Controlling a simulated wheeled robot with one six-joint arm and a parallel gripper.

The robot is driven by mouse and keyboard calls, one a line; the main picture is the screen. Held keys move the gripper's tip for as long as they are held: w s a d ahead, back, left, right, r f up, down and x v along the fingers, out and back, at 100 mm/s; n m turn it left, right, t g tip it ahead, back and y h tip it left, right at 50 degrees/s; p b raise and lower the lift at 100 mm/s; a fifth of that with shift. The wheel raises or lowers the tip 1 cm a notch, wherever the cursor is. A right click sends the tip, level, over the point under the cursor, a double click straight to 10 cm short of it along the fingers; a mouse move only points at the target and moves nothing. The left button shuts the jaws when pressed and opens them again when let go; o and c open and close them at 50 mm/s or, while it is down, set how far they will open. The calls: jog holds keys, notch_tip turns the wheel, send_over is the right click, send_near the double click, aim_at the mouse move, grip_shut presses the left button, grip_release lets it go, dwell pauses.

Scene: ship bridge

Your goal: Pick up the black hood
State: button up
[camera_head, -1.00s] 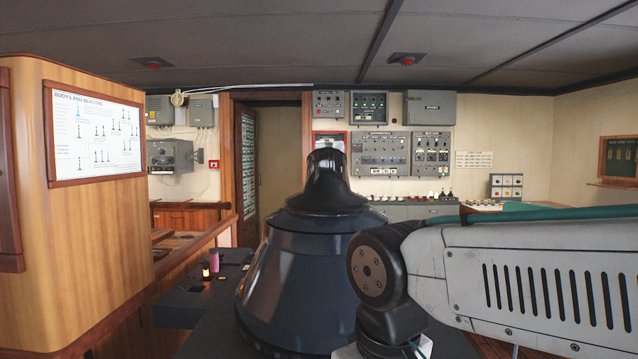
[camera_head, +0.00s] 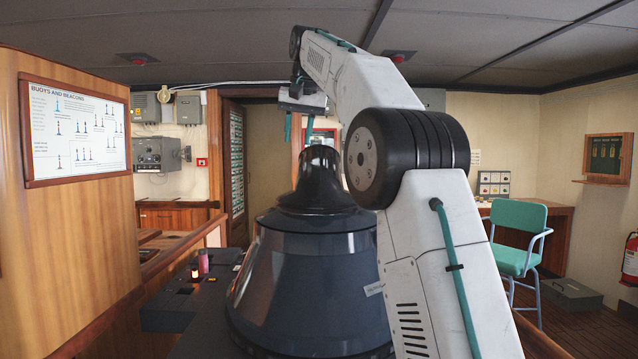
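The black hood (camera_head: 318,185) is a flared, glossy cone standing upright on top of a large dark blue-grey console housing (camera_head: 300,270) in the middle of the view. My gripper (camera_head: 298,130) hangs from the raised arm, its two teal fingers pointing down with a gap between them. It is open and empty. The fingertips show just above and slightly left of the hood's top, apart from it in the picture. How far behind or in front of the hood they are is hard to tell. My arm covers part of the right side of the housing.
A wooden cabinet (camera_head: 60,230) with a buoys and beacons chart stands at left. A dark desk (camera_head: 185,310) with a pink and a lit cylinder adjoins the housing. A teal chair (camera_head: 517,235) and a red fire extinguisher (camera_head: 630,260) stand at right.

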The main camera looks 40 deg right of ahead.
aim_at(301, 159)
jog(key=w+d, duration=0.1)
jog(key=w+d+f, duration=0.1)
jog(key=d, duration=0.1)
jog(key=shift+w+d, duration=0.15)
jog(key=shift+d, duration=0.1)
jog(key=shift+w+x, duration=0.2)
jog(key=shift+x, duration=3.25)
jog(key=shift+r, duration=0.15)
grip_shut()
